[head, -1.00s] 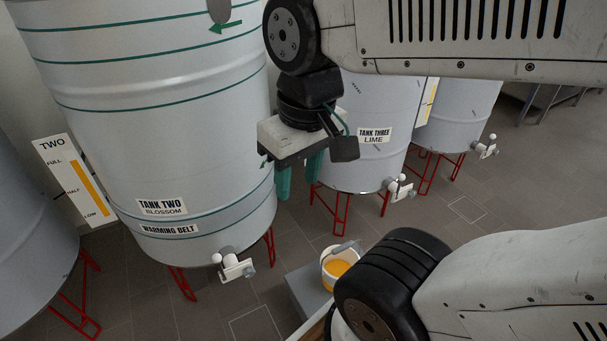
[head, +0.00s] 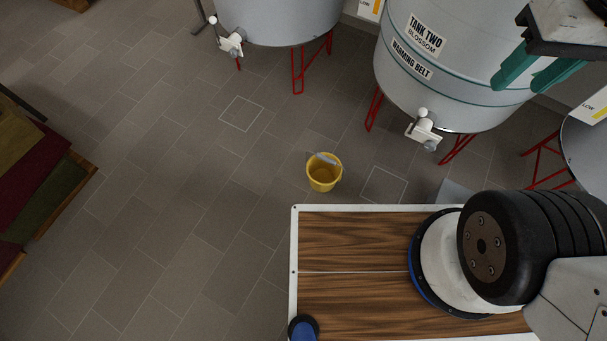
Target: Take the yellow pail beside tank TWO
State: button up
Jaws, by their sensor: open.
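The yellow pail (head: 323,176) stands upright on the tiled floor in the head view, in front and to the left of tank TWO (head: 455,70). Its grey handle leans over the rim. Tank TWO carries the labels "TANK TWO BLOSSOM" and "WARMING BELT". My gripper (head: 520,86) is at the upper right, with its teal fingers apart and nothing seen between them. It shows in front of tank TWO's right side, well to the right of the pail and not touching it.
Tank TWO's white tap (head: 424,129) juts out above a floor outline (head: 384,184) right of the pail. Another tank (head: 275,15) on red legs stands at upper left. A grey block (head: 454,191) is partly hidden by my arm.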

aim_at(324, 169)
jog(key=u, duration=0.35)
jog(key=k, duration=1.15)
jog(key=z, duration=0.2)
jog(key=i, duration=1.6)
jog(key=u, duration=0.4)
